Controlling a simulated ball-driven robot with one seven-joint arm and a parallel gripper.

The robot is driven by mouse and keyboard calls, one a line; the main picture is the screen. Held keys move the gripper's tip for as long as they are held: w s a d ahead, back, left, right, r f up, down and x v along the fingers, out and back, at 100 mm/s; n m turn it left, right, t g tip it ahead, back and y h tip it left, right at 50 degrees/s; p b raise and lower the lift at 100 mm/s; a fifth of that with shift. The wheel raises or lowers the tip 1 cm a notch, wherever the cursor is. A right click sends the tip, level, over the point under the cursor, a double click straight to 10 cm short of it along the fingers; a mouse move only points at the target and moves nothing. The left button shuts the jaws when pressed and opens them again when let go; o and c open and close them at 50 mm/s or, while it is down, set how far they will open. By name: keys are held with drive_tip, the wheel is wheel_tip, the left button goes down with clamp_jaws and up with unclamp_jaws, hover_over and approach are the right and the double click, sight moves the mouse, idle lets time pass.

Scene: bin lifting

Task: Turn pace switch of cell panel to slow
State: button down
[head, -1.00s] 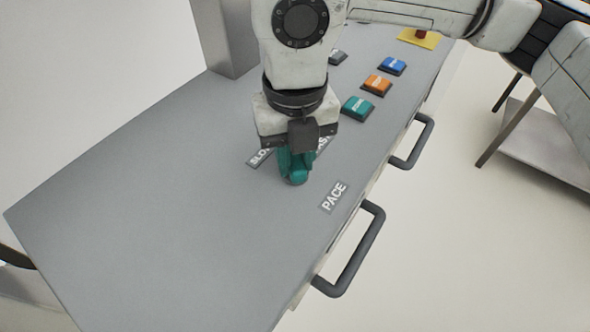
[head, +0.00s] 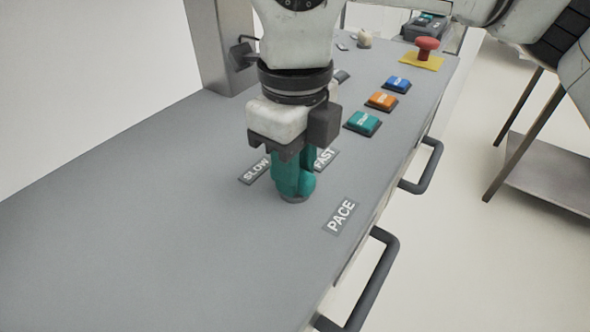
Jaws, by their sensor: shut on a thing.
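The pace switch (head: 292,178) is a teal knob on a round grey base, standing on the grey panel top. My gripper (head: 291,156) points down and is shut on the knob from above. The jaws hide the upper part of the knob, so I cannot tell its exact setting. The SLOW label (head: 255,171) lies behind and left of the knob. The FAST label (head: 325,159) lies behind and right, partly covered by the gripper. The PACE label (head: 341,215) lies to the front right.
Teal (head: 363,123), orange (head: 381,101) and blue (head: 397,84) buttons line the panel's right side. A red stop button (head: 427,48) on a yellow plate is beyond them. A grey post (head: 221,50) rises behind. Dark handles (head: 366,275) jut from the front. The panel's left part is clear.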

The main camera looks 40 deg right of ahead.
idle(0.5)
drive_tip(key=c, duration=0.9)
unclamp_jaws()
wheel_tip(320, 180, up, 11)
drive_tip(key=shift+f+p, duration=0.1)
drive_tip(key=shift+p, duration=0.25)
drive_tip(key=shift+s+f, duration=0.1)
